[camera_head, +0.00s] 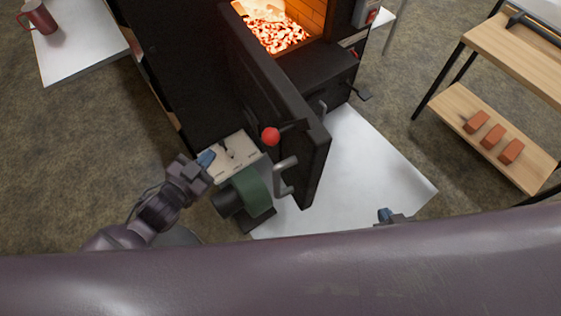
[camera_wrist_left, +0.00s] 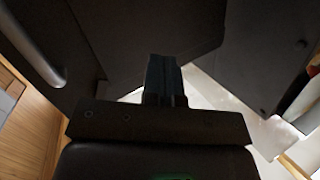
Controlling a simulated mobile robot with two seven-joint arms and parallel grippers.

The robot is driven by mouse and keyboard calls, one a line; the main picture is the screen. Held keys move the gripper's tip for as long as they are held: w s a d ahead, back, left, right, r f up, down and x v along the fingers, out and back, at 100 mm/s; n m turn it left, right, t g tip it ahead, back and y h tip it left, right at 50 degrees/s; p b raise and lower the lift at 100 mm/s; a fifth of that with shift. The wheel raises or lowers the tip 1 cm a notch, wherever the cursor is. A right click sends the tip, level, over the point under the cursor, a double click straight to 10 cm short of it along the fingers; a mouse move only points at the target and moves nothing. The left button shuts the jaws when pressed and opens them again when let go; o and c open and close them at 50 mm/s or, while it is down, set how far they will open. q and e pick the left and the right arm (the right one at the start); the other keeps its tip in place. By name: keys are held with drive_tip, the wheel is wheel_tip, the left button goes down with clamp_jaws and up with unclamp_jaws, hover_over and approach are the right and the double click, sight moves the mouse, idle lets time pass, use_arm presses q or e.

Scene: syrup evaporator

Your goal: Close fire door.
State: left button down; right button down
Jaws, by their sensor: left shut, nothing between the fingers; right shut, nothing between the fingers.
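The black fire door (camera_head: 272,95) stands open on the firebox (camera_head: 272,25), swung out toward me, and glowing embers show in the opening. The door carries a red ball knob (camera_head: 270,136) and a grey bar handle (camera_head: 284,176). My left gripper (camera_head: 206,158) is shut and empty, left of the door and apart from the knob. In the left wrist view its closed fingers (camera_wrist_left: 164,78) point at dark surfaces. My right gripper (camera_head: 384,214) is shut and empty, low at right of the door, mostly hidden behind my purple body.
A green and black cylindrical device (camera_head: 243,198) sits below the door, near a pale panel (camera_head: 232,150). A white sheet (camera_head: 375,165) lies on the floor at right. A wooden shelf (camera_head: 490,105) with bricks stands far right. A red mug (camera_head: 38,15) is on a white table (camera_head: 85,50).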

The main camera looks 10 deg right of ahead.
sight(282, 164)
use_arm(q)
drive_tip(key=s+d+f+m+g+h, duration=0.3)
drive_tip(key=s+d+g+h, duration=0.1)
drive_tip(key=s+g+h, duration=0.3)
drive_tip(key=shift+t+h, duration=0.3)
drive_tip(key=b+x, duration=0.1)
drive_tip(key=x, duration=1.3)
drive_tip(key=shift+d+r, duration=0.1)
drive_tip(key=shift+r, duration=0.05)
drive_tip(key=shift+d+n, duration=0.15)
drive_tip(key=shift+n, duration=0.15)
